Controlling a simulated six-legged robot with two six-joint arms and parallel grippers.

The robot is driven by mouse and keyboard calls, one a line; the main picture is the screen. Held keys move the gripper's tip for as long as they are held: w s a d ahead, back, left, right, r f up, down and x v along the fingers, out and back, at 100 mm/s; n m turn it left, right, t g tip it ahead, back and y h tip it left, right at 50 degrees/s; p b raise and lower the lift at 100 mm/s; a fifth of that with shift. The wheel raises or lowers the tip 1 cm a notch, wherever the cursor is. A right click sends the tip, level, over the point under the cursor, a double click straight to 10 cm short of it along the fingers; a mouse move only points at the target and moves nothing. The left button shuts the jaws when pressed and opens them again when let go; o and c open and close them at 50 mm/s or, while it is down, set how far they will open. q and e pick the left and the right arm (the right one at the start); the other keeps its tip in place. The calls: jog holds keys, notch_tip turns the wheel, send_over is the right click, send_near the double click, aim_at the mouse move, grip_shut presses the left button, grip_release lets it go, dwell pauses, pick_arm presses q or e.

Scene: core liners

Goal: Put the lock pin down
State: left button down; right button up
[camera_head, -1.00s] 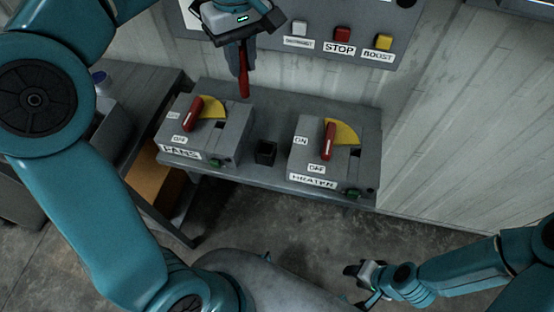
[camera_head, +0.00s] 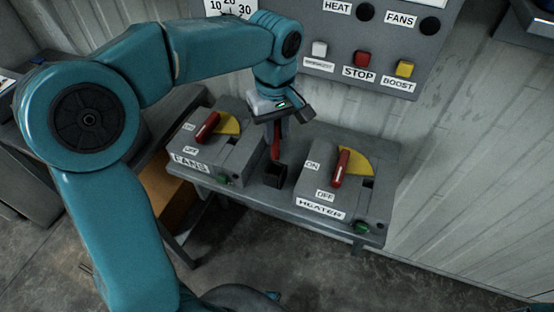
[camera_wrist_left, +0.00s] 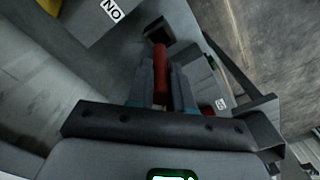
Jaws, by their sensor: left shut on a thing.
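The lock pin (camera_head: 276,141) is a slim red rod, pointing down from my left gripper (camera_head: 279,124). My left gripper is shut on it and holds it just above a small dark open-topped holder (camera_head: 275,174) between the two switch boxes. In the left wrist view, the red pin (camera_wrist_left: 160,68) sits between the two fingers of my left gripper (camera_wrist_left: 161,80), and its far end is near the dark holder (camera_wrist_left: 157,29). Whether the tip is inside the holder I cannot tell. My right gripper is not in view.
The FANS box (camera_head: 212,155) with a red lever stands left of the holder, and the HEATER box (camera_head: 335,190) with a red lever stands right. Both are on a grey bench (camera_head: 377,229). A wall panel (camera_head: 340,52) with buttons is behind.

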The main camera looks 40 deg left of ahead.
aim_at(275, 158)
pick_arm(q)
notch_tip(275, 158, down, 4)
jog(key=shift+a+r, duration=0.1)
jog(key=shift+r, duration=0.15)
notch_tip(275, 158, down, 4)
jog(key=shift+s+f+b, duration=0.1)
jog(key=shift+f+b, duration=0.05)
jog(key=shift+b, duration=0.25)
jog(key=shift+f, duration=0.3)
jog(key=shift+f, duration=0.1)
jog(key=c, duration=1)
grip_release()
